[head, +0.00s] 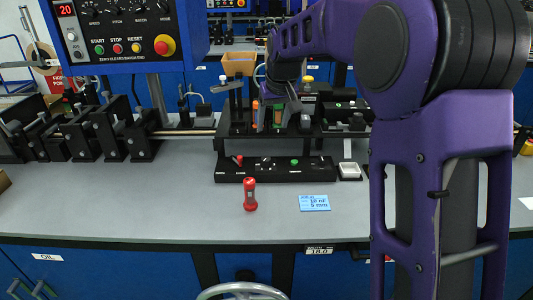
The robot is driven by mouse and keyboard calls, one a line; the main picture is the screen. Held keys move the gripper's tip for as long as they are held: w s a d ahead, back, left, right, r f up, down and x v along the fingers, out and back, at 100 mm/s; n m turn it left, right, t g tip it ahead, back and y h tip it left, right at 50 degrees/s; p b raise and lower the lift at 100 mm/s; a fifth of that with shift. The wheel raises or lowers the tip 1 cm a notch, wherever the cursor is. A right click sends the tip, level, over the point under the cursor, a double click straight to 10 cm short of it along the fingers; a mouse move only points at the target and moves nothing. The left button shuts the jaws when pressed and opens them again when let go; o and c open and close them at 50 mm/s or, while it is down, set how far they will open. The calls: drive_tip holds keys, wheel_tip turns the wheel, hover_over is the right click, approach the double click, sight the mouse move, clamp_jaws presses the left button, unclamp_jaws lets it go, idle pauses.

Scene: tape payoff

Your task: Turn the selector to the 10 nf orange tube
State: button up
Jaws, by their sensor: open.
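My purple arm comes in from the right over the bench. Its end, my gripper (270,118), is small and partly hidden by the arm links, down at the black feeder stand; it appears open. Next to it are an upright orange tube (255,110) and an orange-and-green part (278,115), both on the stand. I cannot tell whether the gripper touches them. In front is a low black control strip (310,172) with a red-tipped lever (238,160), a small dark control (265,163) and a green button (294,162). I cannot make out which part is the selector or its setting.
A red cylindrical tool (250,194) stands on the grey bench (150,205). A blue note (314,203) reads about "10 nF, 5 mm". A small white tray (349,171) sits right of the strip. A blue control panel (125,40) hangs upper left. The front bench is mostly clear.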

sight(266, 158)
drive_tip(key=b+x, duration=0.1)
drive_tip(key=x, duration=1.5)
drive_tip(key=shift+w+f+b, duration=0.15)
drive_tip(key=shift+f+b, duration=0.1)
drive_tip(key=shift+b, duration=0.1)
clamp_jaws()
